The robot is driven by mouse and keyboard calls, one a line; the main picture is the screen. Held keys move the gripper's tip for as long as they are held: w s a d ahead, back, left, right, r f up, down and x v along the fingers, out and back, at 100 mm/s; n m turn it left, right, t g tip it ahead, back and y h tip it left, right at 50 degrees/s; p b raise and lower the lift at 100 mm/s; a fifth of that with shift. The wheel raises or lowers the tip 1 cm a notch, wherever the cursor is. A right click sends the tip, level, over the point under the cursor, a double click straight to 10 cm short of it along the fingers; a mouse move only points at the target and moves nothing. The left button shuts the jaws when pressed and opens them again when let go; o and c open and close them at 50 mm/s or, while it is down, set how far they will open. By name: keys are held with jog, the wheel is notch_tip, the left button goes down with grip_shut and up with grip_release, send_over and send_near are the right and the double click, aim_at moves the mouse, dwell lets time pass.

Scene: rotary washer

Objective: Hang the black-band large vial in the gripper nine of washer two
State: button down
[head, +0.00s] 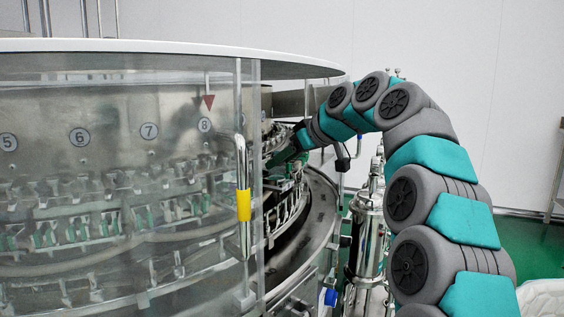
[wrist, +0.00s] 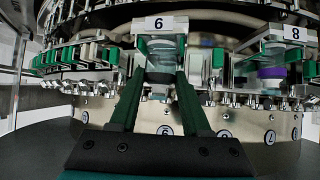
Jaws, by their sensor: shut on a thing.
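In the wrist view, my gripper (wrist: 162,78) points into the washer with its two dark green fingers on either side of a clear vial (wrist: 161,58). The gripper is shut on this vial, just under the plate marked 6 (wrist: 158,24). A dark band on it is not clearly readable. I cannot tell whether the washer's own clamp also grips it. In the head view, my gripper (head: 286,153) reaches in through the washer's open side (head: 276,130), and the vial is too small to make out. A holder marked nine is not visible.
A second vial with a purple band (wrist: 271,73) hangs under plate 8 (wrist: 295,34). Rows of green and white clamps (wrist: 88,53) line the ring. Clear panels (head: 120,170) enclose the left side. A yellow-marked handle (head: 243,205) stands near the opening.

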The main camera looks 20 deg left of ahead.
jog(key=shift+f, duration=0.25)
jog(key=shift+c, duration=1.8)
grip_release()
jog(key=shift+r, duration=0.1)
jog(key=shift+r, duration=0.2)
jog(key=shift+d+r, duration=0.2)
jog(key=shift+d, duration=0.05)
jog(key=v, duration=1.1)
jog(key=shift+s+d, duration=0.2)
